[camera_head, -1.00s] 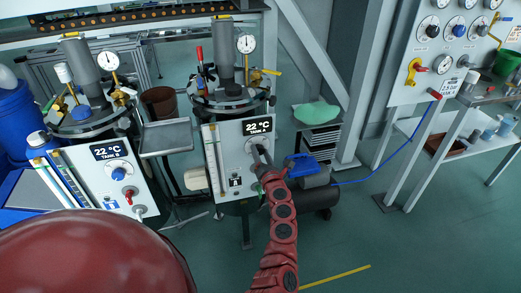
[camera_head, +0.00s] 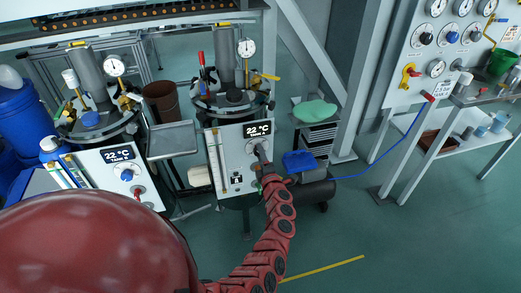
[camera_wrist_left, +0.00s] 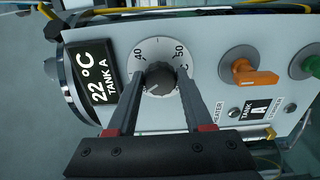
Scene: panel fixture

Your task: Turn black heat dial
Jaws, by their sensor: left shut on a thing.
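The black heat dial (camera_wrist_left: 159,80) is a round knob on a white scale disc marked 40 and 50, on the white Tank A panel (camera_wrist_left: 215,60). The panel also shows in the head view (camera_head: 229,175), with a 22 °C display (camera_head: 257,130). My left gripper (camera_wrist_left: 162,77) has its two fingers on either side of the knob and is shut on it. A light mark on the knob points to the lower left in the wrist view. In the head view my left gripper (camera_head: 261,155) hides most of the dial. My right gripper is not in view.
An orange handle (camera_wrist_left: 255,76) and a green knob (camera_wrist_left: 312,66) sit beside the dial on the panel. Tank B (camera_head: 122,175) stands to the left. A blue-and-grey motor unit (camera_head: 303,168) is right of the panel.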

